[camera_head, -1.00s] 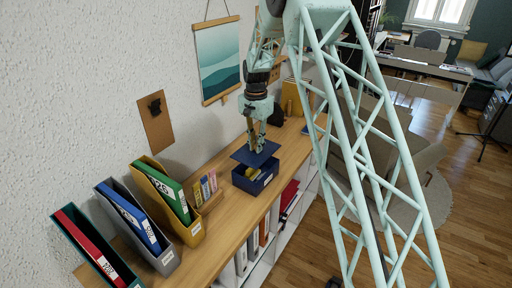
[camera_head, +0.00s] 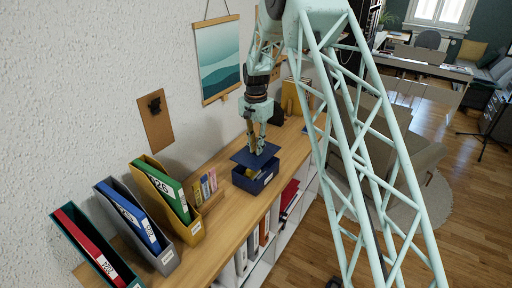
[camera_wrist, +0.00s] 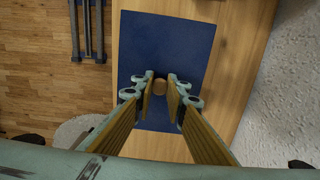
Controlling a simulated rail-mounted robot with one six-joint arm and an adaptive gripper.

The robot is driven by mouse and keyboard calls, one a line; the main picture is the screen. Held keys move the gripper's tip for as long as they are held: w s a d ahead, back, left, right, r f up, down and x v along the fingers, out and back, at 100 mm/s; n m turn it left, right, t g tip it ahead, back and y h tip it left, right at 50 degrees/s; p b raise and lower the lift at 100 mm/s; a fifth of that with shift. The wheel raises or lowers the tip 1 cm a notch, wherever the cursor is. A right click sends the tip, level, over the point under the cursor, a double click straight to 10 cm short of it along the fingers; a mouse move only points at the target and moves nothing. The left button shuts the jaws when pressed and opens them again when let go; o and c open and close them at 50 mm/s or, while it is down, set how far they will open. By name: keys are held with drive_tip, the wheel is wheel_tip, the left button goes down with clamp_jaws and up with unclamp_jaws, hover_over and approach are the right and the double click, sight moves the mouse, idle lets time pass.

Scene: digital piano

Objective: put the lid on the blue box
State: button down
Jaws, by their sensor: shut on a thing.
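The dark blue lid (camera_head: 243,156) is a flat plate with a round wooden knob (camera_wrist: 159,87). My gripper (camera_head: 257,151) is shut on the knob, and the lid hangs below the fingertips. The lid is above the box, slightly tilted in the picture and offset toward the left and back; a gap shows at the front. In the wrist view the lid (camera_wrist: 190,45) hides the box.
The wooden shelf top (camera_head: 215,225) runs along the wall. A small rack of coloured items (camera_head: 205,188) and yellow, grey and green file holders (camera_head: 165,200) stand to the left. Yellow folders (camera_head: 291,97) stand behind the gripper. Binders sit on the shelves below.

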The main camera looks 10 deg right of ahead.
sight(256, 156)
drive_tip(key=shift+f+b, duration=0.9)
drive_tip(key=shift+f, duration=1.5)
drive_tip(key=shift+f+b, duration=0.25)
drive_tip(key=shift+b, duration=0.4)
idle(3.3)
idle(0.4)
drive_tip(key=c, duration=2.5)
unclamp_jaws()
drive_tip(key=shift+o, duration=0.4)
drive_tip(key=o, duration=0.4)
drive_tip(key=shift+r, duration=0.15)
